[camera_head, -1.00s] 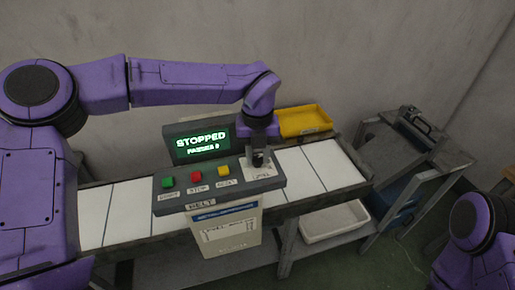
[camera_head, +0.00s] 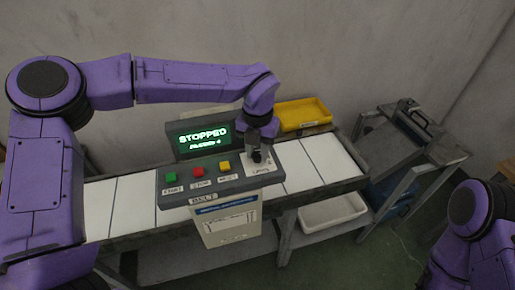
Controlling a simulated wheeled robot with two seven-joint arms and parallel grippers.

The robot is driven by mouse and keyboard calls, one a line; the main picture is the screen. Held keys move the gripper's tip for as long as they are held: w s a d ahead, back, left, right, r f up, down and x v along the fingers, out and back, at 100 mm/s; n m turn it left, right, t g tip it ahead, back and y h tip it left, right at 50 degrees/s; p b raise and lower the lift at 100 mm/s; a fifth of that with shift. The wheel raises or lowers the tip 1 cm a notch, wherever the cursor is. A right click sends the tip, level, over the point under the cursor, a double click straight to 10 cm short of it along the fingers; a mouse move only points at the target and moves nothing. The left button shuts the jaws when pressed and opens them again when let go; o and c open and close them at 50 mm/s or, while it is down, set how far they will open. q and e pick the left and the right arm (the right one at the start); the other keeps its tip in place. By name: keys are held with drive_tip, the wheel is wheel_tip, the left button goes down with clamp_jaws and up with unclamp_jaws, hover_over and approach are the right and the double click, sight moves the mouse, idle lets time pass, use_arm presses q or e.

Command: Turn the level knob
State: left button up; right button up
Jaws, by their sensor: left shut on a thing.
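The control panel (camera_head: 203,192) stands at the front of the belt, with green, red and yellow buttons in a row. Its screen (camera_head: 204,137) reads STOPPED in green, with a smaller blurred line below. The dark level knob (camera_head: 257,157) is at the panel's right end, above a white label. My left gripper (camera_head: 257,151) points down from above and is shut on the knob, hiding most of it. My right arm shows at the lower right edge, but its gripper is out of view.
The conveyor belt (camera_head: 320,164) with white slats runs behind the panel. A yellow tray (camera_head: 302,114) sits behind the belt. A white bin (camera_head: 332,211) is on the lower shelf. A grey stand (camera_head: 400,145) is at the right.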

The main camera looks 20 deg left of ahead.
sight(257, 154)
use_arm(q)
drive_tip(key=shift+s+f, duration=0.15)
drive_tip(key=shift+f, duration=0.1)
drive_tip(key=o, duration=1.1)
drive_tip(key=shift+c, duration=0.2)
drive_tip(key=shift+r, duration=0.1)
drive_tip(key=shift+r, duration=0.4)
wheel_tip(257, 154, up, 10)
drive_tip(key=b, duration=0.2)
drive_tip(key=shift+f, duration=0.15)
drive_tip(key=shift+a, duration=0.1)
